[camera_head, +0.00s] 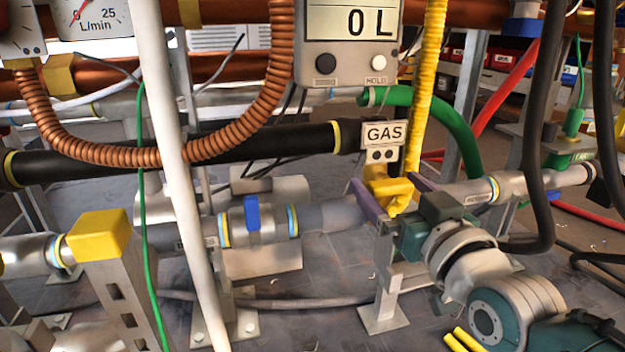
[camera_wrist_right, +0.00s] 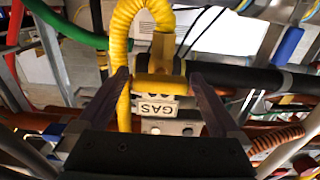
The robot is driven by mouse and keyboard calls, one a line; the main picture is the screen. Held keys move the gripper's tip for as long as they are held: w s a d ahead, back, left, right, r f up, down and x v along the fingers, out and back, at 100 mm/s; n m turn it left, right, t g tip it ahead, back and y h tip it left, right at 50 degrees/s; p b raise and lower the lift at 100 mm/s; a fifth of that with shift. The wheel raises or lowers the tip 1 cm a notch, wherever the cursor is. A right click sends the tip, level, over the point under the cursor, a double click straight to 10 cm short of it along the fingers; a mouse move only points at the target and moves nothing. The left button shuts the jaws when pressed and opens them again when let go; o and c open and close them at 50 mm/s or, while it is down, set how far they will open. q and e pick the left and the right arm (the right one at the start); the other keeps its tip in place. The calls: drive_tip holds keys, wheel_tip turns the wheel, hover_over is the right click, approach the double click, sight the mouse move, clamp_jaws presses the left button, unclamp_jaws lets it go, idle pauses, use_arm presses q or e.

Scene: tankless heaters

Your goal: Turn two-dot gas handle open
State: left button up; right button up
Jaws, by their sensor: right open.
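The GAS label plate (camera_head: 384,134), with two dots under the word, hangs at the end of a black pipe right of centre. Just below it is the yellow gas handle (camera_head: 402,191). My right gripper (camera_head: 396,191) reaches in from the lower right, its two purple fingers open on either side of the handle. In the right wrist view the yellow handle (camera_wrist_right: 160,87) lies between the fingertips of the right gripper (camera_wrist_right: 160,84), and the GAS plate (camera_wrist_right: 156,107) appears upside down. I cannot tell whether either finger touches the handle. My left gripper is not seen.
A yellow corrugated hose (camera_head: 424,75) rises beside the plate. A green hose (camera_head: 450,120) curves behind it. A meter (camera_head: 348,48) hangs above. A white pipe (camera_head: 165,130) and a copper corrugated hose (camera_head: 115,152) cross the left. A blue valve handle (camera_head: 252,213) sits on the grey lower pipe.

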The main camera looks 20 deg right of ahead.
drive_tip(key=shift+c, duration=0.2)
drive_tip(key=shift+a, duration=0.1)
drive_tip(key=c, duration=1.2)
